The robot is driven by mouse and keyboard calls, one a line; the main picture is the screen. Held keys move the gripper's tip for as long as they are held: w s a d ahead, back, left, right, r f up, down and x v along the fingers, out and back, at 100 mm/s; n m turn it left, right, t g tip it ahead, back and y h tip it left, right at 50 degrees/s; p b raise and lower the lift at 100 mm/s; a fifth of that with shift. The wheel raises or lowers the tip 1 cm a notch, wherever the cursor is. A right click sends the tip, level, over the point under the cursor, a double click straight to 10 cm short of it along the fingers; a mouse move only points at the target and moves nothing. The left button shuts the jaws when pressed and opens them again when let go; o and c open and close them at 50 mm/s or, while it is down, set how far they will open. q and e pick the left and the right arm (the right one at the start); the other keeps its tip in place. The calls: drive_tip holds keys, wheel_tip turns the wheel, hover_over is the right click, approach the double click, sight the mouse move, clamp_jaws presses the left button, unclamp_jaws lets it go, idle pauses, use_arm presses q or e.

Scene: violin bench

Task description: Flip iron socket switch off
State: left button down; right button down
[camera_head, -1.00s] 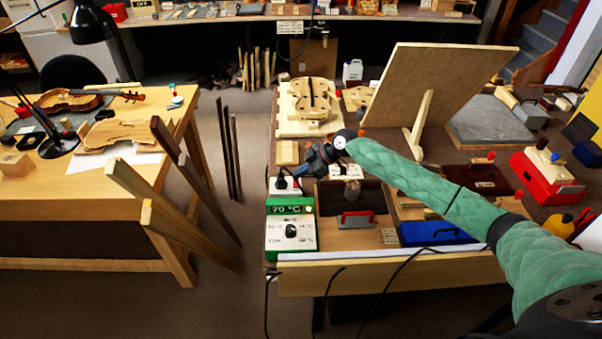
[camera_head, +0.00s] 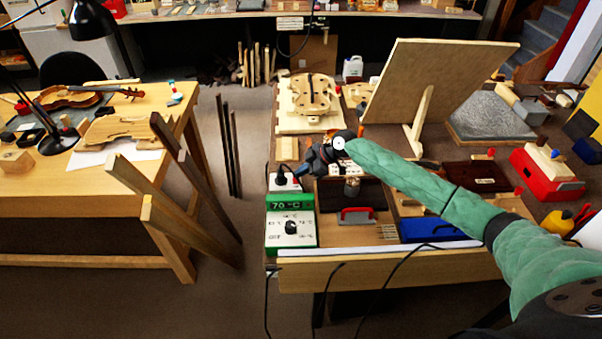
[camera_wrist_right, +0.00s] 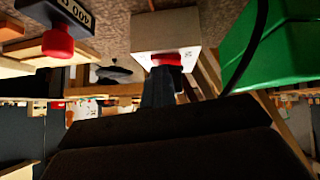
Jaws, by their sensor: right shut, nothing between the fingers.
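The iron socket is a white box (camera_head: 279,187) at the left edge of the right-hand bench, with a black plug (camera_head: 281,178) in it. In the right wrist view the box (camera_wrist_right: 163,33) shows a red switch part (camera_wrist_right: 167,59) on its near face. My right gripper (camera_head: 299,174) is shut and empty, just right of the socket. In the wrist view its dark fingertips (camera_wrist_right: 162,78) are right at the red part, touching or almost touching it. They hide part of it, so I cannot tell the switch's position. My left gripper is not in view.
A green and white temperature controller (camera_head: 277,238) reading 70 °C stands just in front of the socket. A wooden tray with a red-handled tool (camera_head: 356,215) lies to the right. A violin body (camera_head: 313,95) lies behind. Black cables hang over the front edge.

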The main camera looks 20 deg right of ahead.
drive_tip(key=shift+s, duration=0.1)
drive_tip(key=shift+s+a, duration=0.25)
drive_tip(key=shift+s, duration=0.4)
idle(0.3)
